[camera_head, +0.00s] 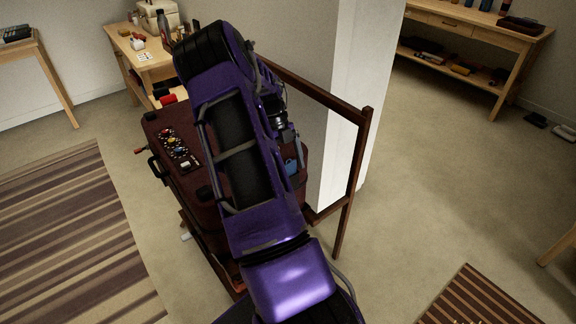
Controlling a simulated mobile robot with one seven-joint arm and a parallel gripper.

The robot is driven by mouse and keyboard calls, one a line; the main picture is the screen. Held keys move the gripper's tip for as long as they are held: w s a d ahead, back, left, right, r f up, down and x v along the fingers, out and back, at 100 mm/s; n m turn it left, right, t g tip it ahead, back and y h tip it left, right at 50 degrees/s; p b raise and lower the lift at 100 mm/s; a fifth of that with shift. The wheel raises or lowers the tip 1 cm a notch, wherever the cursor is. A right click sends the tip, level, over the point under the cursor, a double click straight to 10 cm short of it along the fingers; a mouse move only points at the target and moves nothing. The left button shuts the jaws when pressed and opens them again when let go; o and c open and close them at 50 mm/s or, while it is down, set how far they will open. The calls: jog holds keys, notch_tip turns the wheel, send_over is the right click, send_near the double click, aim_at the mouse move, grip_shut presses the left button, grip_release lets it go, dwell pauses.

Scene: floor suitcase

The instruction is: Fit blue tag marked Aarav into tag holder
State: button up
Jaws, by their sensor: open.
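A maroon suitcase (205,183) stands on a low wooden stand, mostly covered by my arm in the head view. A small blue piece (291,166) shows on its right part, just right of my arm. It may be the blue tag, but no name is readable. My gripper (289,140) points down, open, a little above the blue piece. Its fingertips are small and partly hidden, and I cannot tell whether they touch anything. I cannot make out the tag holder.
A dark strip (178,150) with several small coloured pieces lies on the suitcase's left part. A brown wooden frame (366,150) and a white pillar (357,80) stand close on the right. A cluttered table (150,62) is behind.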

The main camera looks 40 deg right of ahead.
jog(key=p+v, duration=0.2)
jog(key=v, duration=1)
jog(key=shift+r, duration=0.15)
